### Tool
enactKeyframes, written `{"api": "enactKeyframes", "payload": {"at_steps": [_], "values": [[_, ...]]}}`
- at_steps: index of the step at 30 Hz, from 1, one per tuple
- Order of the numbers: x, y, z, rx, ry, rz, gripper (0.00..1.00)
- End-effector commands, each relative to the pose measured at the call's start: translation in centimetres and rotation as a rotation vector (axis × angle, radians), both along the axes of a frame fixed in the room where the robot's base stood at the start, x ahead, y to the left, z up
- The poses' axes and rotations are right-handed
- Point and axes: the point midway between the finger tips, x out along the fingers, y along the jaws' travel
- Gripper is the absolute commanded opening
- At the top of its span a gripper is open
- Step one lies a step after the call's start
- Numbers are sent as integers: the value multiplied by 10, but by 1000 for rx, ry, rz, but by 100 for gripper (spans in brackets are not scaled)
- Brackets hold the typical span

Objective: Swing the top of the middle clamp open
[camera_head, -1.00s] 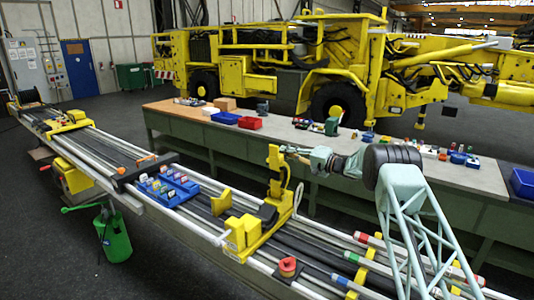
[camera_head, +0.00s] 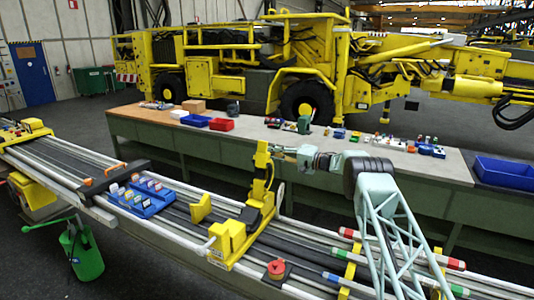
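The middle clamp is yellow and sits on the boom rails, with its base (camera_head: 228,245) near the picture's middle. Its top (camera_head: 263,172) stands upright at the far side of the rails, clear of the base, so the clamp looks open. My gripper (camera_head: 276,150) is at the upper end of that top, on its right side, close to or touching it. The fingers are too small to tell whether they are open or shut. My arm reaches in from the right.
A blue tray of coloured pieces (camera_head: 142,198) lies on the rails to the left. A red knob (camera_head: 276,268) is near the front edge. Behind my arm is a long workbench (camera_head: 350,157) with bins and small parts. A yellow machine (camera_head: 300,70) stands behind.

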Motion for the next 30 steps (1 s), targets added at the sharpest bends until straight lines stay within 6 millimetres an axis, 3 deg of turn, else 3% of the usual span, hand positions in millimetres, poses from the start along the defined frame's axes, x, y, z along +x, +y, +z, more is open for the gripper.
{"api": "enactKeyframes", "payload": {"at_steps": [1,9,10,14,30], "values": [[-2,0,-11,-5,9,3,0],[-3,0,-14,-6,12,3,0],[-3,0,-14,-6,12,4,11],[-3,1,-13,-5,10,4,21],[-2,-2,-5,-2,4,2,21]]}}
